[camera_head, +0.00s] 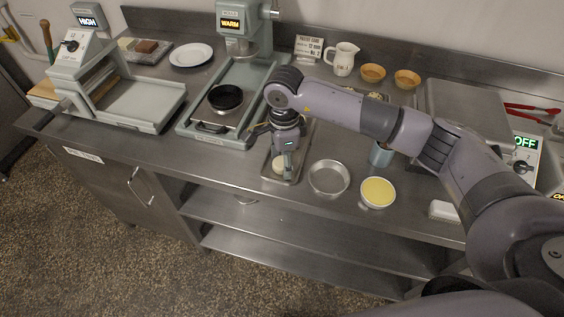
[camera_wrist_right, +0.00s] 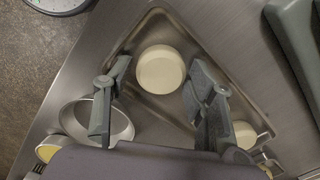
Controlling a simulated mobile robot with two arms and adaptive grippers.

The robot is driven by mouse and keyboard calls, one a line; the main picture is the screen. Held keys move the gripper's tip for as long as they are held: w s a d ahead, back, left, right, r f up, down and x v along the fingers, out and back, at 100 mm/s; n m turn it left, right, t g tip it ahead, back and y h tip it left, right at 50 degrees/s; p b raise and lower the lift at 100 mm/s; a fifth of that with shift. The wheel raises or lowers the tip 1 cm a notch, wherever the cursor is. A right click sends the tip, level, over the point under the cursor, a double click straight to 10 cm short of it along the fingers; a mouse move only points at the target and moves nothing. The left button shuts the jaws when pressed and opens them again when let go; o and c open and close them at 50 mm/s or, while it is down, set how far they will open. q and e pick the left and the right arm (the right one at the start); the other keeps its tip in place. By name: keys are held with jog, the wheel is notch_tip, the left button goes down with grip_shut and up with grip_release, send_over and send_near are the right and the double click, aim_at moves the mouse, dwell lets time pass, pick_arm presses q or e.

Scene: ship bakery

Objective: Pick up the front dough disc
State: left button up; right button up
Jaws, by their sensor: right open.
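The front dough disc (camera_head: 280,164) is pale and round and lies near the front end of a metal tray (camera_head: 297,178) on the counter. In the right wrist view the disc (camera_wrist_right: 160,70) shows beyond and between the fingertips, in a corner of the tray (camera_wrist_right: 150,22). My right gripper (camera_head: 287,163) is above the tray, pointing down, and hides part of the disc. In the wrist view the right gripper (camera_wrist_right: 158,80) is open and empty, with a finger on each side of the disc. A second pale disc (camera_wrist_right: 246,134) is partly hidden behind a finger. My left gripper is not in view.
An empty round pan (camera_head: 329,178) and a pan with yellow contents (camera_head: 378,192) stand right of the tray. A press with a black ring (camera_head: 226,97) stands to the left. A blue-grey cup (camera_head: 381,154) is beneath my right arm. The counter's front edge is close.

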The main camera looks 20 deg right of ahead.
jog(key=shift+c, duration=0.5)
jog(key=c, duration=0.8)
jog(key=shift+r, duration=0.15)
jog(key=shift+c, duration=0.2)
